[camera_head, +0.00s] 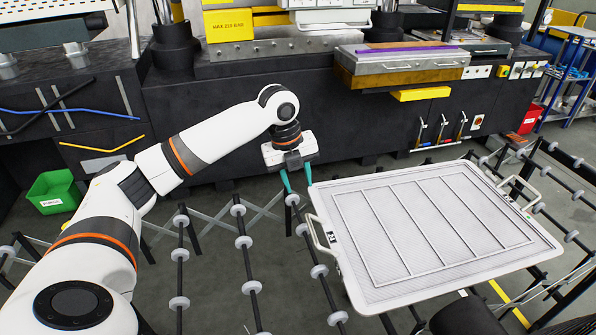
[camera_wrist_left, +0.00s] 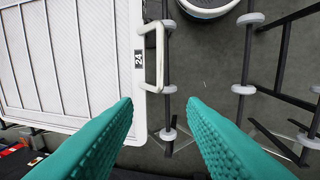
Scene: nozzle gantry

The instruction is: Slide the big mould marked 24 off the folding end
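The big mould (camera_head: 352,290) is a flat white tray with raised ribs, lying on a wheeled folding conveyor (camera_head: 243,241) at the right of the head view. Its left edge carries a black-and-white label reading 24 (camera_wrist_left: 138,60) and a white loop handle (camera_wrist_left: 156,75). A second handle (camera_head: 523,192) is on its far right side. My left gripper (camera_head: 297,185) is open and empty, with teal fingers spread beyond the mould's left corner. In the left wrist view the fingertips (camera_wrist_left: 159,105) lie on either side of the handle's line, apparently not touching it. My right gripper is not in view.
Several conveyor wheels and black bars extend left of the mould, bare there. A dark machine bench (camera_head: 260,110) runs along the back. A green bin (camera_head: 54,192) stands on the floor at left, and a blue cart (camera_head: 571,75) at far right.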

